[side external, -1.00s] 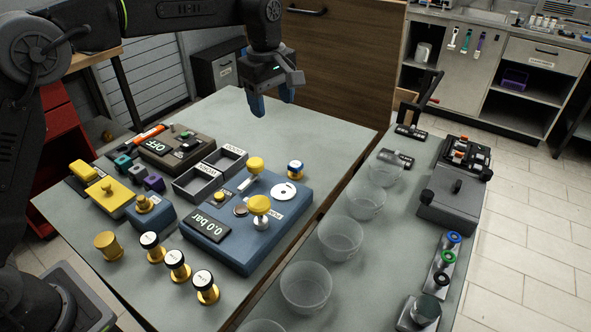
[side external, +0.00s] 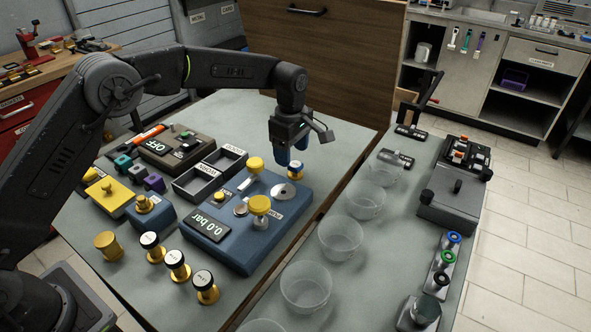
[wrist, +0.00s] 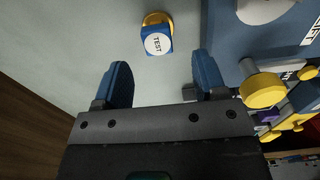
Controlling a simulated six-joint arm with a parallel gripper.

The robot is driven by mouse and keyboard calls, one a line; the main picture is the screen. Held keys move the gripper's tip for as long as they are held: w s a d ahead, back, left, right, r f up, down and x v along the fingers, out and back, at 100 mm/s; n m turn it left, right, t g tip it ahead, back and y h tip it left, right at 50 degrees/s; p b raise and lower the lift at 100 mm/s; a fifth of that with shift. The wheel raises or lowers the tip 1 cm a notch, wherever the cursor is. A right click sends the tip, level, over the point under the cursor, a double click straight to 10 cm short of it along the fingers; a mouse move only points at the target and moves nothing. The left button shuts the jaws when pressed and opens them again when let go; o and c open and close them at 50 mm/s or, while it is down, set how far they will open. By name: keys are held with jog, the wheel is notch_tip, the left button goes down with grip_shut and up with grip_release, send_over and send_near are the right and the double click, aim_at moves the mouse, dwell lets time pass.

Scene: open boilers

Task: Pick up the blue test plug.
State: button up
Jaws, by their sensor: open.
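The blue test plug stands on the grey table, just off the back right corner of the blue pressure block. In the wrist view the test plug (wrist: 158,43) shows a white round label reading TEST, a blue body and a yellow part behind it. In the side view the plug (side external: 295,168) is partly hidden behind a fingertip. My gripper (side external: 291,156) is open, pointing down, close to the plug. In the wrist view my gripper (wrist: 160,66) has its two blue fingers spread and nothing between them; the plug lies ahead of the tips, roughly centred.
The blue pressure block (side external: 236,250) carries yellow-capped valves and a 0.0 bar display (side external: 208,225). One yellow knob (wrist: 262,90) sits close to the right finger. Open grey trays (side external: 200,183) lie left of the gripper. Table behind the plug is bare.

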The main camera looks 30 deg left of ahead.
aim_at(292, 163)
notch_tip(292, 163, down, 5)
jog(key=shift+f, duration=0.1)
jog(key=shift+c, duration=0.2)
jog(key=c, duration=0.9)
jog(key=shift+c, duration=0.2)
